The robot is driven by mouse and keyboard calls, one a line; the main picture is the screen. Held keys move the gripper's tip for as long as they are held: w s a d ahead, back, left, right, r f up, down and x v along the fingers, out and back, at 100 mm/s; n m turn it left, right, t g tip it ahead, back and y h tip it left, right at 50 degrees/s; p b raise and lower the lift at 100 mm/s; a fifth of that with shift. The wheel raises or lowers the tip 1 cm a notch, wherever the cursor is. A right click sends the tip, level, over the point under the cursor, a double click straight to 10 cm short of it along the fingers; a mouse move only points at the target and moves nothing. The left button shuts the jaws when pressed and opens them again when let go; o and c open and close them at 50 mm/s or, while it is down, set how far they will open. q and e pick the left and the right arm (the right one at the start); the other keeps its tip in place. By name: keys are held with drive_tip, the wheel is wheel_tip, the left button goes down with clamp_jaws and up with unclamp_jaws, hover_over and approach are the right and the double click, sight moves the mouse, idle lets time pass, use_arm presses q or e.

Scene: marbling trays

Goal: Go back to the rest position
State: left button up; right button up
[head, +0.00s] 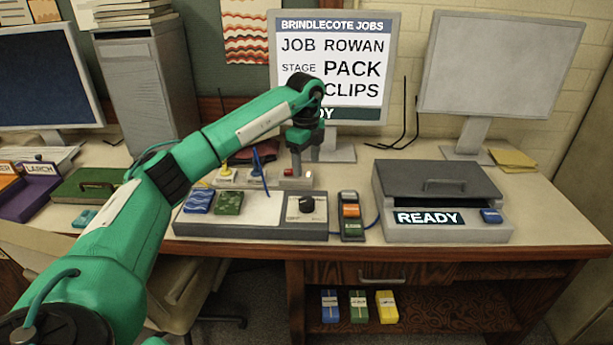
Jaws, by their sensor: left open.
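My left arm reaches in from the lower left across the picture. My left gripper (301,163) points down at the back right of the grey marbling station (250,231), just above a small block with a red button (288,172). The gripper is open, with nothing seen between its fingers. I cannot tell whether the fingertips touch the block. My right gripper is not in view. The monitor (388,45) behind reads "JOB ROWAN, STAGE PACK CLIPS", partly hidden by my arm.
A grey lidded machine (440,235) marked READY stands on the right of the desk. A chair (185,290) stands at the desk front. A grey cabinet (150,85) is behind my arm. Free desk shows at far right.

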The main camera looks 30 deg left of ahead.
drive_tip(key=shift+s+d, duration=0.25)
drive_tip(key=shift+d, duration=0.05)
